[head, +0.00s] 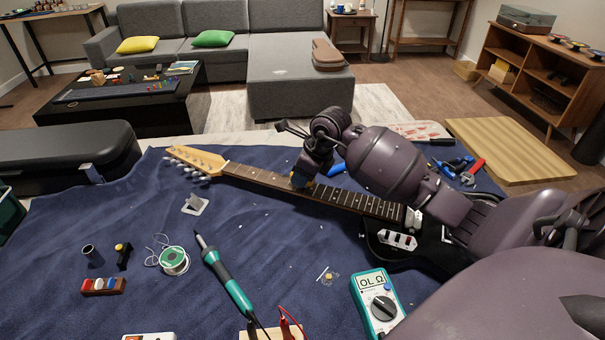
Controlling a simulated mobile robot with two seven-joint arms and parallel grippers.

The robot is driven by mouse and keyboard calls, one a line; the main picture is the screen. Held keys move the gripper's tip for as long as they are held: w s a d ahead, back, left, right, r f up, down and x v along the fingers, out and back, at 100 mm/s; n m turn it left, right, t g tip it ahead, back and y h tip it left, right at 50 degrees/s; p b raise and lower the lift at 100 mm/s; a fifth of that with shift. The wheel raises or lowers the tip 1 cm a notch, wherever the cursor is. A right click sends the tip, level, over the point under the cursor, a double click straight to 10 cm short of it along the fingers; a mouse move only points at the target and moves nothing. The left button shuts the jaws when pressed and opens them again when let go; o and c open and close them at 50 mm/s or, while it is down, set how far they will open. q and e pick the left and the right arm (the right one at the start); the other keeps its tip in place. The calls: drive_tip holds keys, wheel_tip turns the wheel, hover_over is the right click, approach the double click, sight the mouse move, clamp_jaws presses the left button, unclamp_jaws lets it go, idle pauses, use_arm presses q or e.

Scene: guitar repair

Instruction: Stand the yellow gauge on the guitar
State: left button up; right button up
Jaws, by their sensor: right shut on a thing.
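The electric guitar lies on a blue cloth, its pale headstock (195,160) at the left and its dark fretboard (255,176) running right to a black body (385,258). My right arm reaches in from the right, over the body. My right gripper (305,180) points down at the middle of the neck. It is shut on the yellow gauge (310,184), of which only a small bit shows at the fingertips. The gauge is at or just above the strings; I cannot tell if it touches. My left gripper is not in view.
A soldering iron (228,280), a solder spool (174,261) and a multimeter (378,302) lie in front of the guitar. Red and blue pliers (470,172) and a wooden board (508,150) are behind its body. The cloth left of the iron is partly clear.

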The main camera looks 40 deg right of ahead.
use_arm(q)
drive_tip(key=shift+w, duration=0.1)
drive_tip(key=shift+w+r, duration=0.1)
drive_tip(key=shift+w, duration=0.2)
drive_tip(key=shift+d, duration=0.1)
use_arm(e)
drive_tip(key=shift+f, duration=0.1)
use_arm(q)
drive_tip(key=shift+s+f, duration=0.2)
use_arm(e)
drive_tip(key=shift+f, duration=0.15)
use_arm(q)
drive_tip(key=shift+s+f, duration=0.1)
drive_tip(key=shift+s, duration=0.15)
use_arm(e)
drive_tip(key=o, duration=1)
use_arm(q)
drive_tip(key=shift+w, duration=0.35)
use_arm(e)
drive_tip(key=shift+o, duration=0.2)
